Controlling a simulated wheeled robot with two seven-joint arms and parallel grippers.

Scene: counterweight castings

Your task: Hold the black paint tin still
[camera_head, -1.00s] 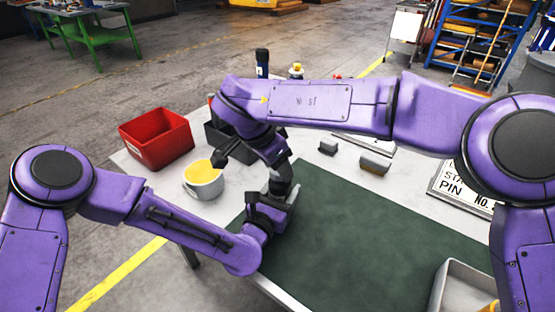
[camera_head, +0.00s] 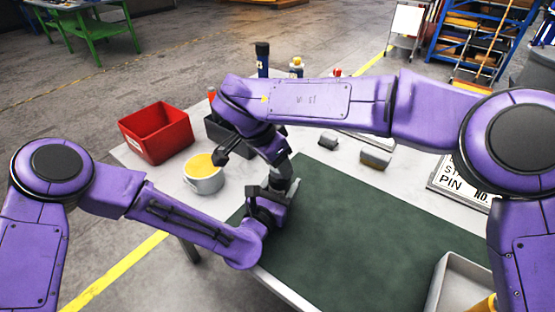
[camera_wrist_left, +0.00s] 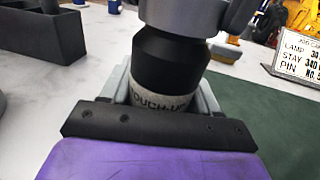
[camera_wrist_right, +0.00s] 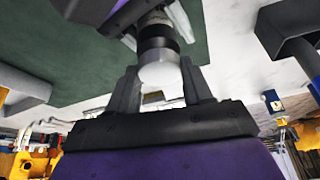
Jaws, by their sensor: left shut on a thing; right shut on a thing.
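The black paint tin (camera_wrist_left: 168,62) is upright between the fingers of my left gripper (camera_wrist_left: 163,95), which is shut on its pale, lettered lower band. In the right wrist view, my right gripper (camera_wrist_right: 160,77) is shut on the round, whitish-grey top (camera_wrist_right: 159,68) of the same tin, with the left gripper beyond it. In the head view, both grippers meet at the left edge of the dark green mat (camera_head: 370,230), where my wrists mostly hide the tin.
Bottles (camera_head: 262,60) stand behind my right arm. Grey blocks (camera_head: 375,158) and a lettered plate (camera_head: 458,188) lie right. A grey tray (camera_head: 462,270) stands front right. The mat is mostly clear.

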